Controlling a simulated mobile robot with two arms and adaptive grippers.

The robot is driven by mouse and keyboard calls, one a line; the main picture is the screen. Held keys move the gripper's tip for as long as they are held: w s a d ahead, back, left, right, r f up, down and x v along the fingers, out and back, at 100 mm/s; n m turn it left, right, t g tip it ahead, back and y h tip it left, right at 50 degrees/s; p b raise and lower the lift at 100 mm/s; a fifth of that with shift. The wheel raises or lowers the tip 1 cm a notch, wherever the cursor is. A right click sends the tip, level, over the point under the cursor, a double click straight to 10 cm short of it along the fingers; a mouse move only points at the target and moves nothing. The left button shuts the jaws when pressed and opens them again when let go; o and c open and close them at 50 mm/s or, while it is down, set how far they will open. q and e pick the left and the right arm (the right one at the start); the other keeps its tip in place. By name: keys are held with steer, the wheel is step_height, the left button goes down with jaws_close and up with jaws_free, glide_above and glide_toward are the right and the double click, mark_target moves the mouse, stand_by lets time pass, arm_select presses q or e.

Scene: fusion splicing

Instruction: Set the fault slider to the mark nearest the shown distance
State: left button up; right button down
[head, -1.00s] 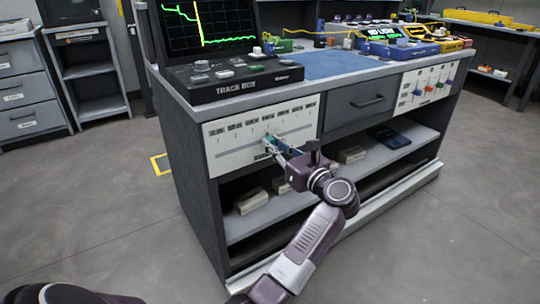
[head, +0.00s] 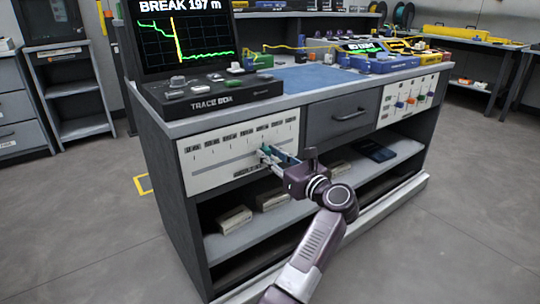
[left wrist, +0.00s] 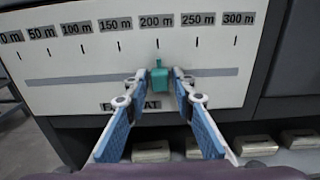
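The fault slider is a teal knob (left wrist: 160,76) on a white scale panel (head: 205,178). In the left wrist view it stands under the 200 m label (left wrist: 157,21), in line with that tick. The trace box screen (head: 180,40) reads "BREAK 197 m". My left gripper (left wrist: 159,80) has its two blue-padded fingers on either side of the knob, with a small gap visible on each side. In the head view the left gripper (head: 270,154) is at the panel and partly covers the knob. My right gripper is in neither view.
A drawer (head: 345,115) and a second panel with coloured sliders (head: 411,100) are to the right. The lower shelf (head: 290,213) holds several pale boxes and a dark tablet-like thing. The floor in front of the bench is clear.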

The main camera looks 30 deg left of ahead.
arm_select(q)
steer(key=shift+o, duration=0.7)
steer(key=shift+r, duration=0.1)
step_height(320, 180, up, 10)
steer(key=shift+f, duration=0.1)
